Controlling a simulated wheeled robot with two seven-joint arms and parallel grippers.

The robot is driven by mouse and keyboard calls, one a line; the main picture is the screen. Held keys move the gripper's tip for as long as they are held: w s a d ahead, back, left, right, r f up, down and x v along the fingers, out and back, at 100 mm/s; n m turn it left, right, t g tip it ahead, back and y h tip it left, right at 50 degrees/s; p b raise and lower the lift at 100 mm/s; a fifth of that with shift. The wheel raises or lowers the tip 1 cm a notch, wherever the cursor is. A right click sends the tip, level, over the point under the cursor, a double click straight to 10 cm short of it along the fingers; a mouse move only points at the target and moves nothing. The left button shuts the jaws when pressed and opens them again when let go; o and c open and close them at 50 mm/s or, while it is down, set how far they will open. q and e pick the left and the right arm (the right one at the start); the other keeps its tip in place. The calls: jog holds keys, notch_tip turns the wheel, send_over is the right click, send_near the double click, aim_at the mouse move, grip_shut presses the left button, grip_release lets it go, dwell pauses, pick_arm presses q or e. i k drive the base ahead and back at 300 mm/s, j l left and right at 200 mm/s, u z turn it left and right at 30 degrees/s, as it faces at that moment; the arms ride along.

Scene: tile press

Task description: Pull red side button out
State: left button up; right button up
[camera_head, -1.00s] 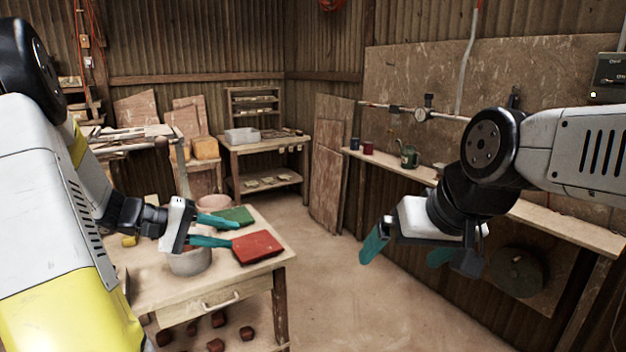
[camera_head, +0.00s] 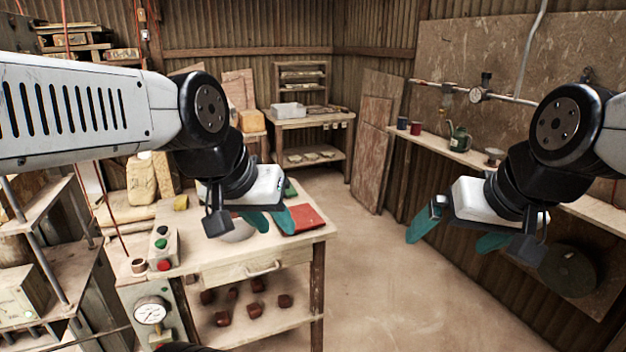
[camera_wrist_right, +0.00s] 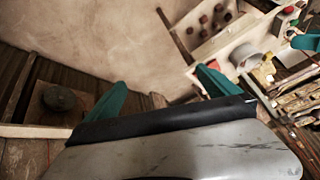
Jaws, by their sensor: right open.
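A small control box (camera_head: 163,247) stands on the left front corner of the worktable in the head view. My left gripper (camera_head: 277,226) is open and empty, to the right of the control box, above the bowl and the red tile. My right gripper (camera_head: 448,247) is open and empty, far to the right over the floor. Its two teal fingers stand wide apart in the right wrist view (camera_wrist_right: 161,82). Neither gripper touches the red button.
The worktable (camera_head: 235,262) has a drawer and a lower shelf with several dark red lumps. A pressure gauge (camera_head: 151,312) sits below the control box. Metal shelving (camera_head: 60,240) stands at the left. The floor (camera_head: 370,270) between table and right wall is clear.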

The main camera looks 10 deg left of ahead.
aim_at(163, 265)
jog(key=l+u, duration=0.1)
jog(key=u, duration=1.45)
jog(key=k+j, duration=0.05)
